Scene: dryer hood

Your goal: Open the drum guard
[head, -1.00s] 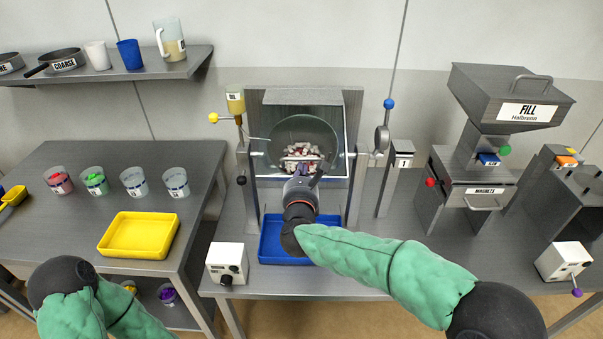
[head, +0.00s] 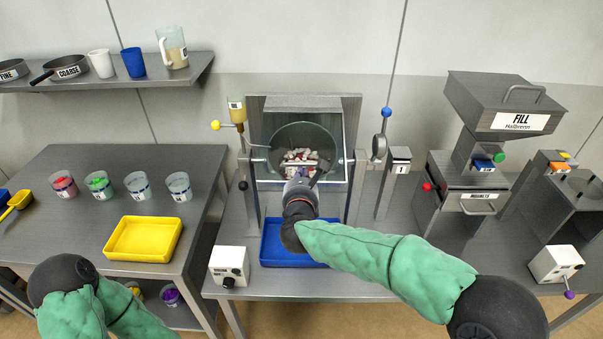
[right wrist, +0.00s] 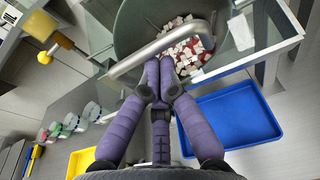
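The drum guard is a clear panel in front of the round drum (head: 275,145) at the middle station. Its metal handle bar (head: 300,162) crosses in front of red and white pieces in the drum. The bar shows larger in the right wrist view (right wrist: 180,40), with a clear panel edge (right wrist: 240,62) below it. My right gripper (right wrist: 160,62) has its purple fingertips together just below the bar; touching is hard to tell. In the head view, my right gripper (head: 301,180) is partly hidden by its wrist. My left arm is at the lower left; its gripper is not visible.
A blue tray (head: 275,250) lies under the drum, beneath my right arm. A white control box (head: 229,267) stands left of it. A yellow-knobbed lever (head: 216,125) and a blue-knobbed rod (head: 386,112) flank the drum. The filling machine (head: 500,105) stands at right.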

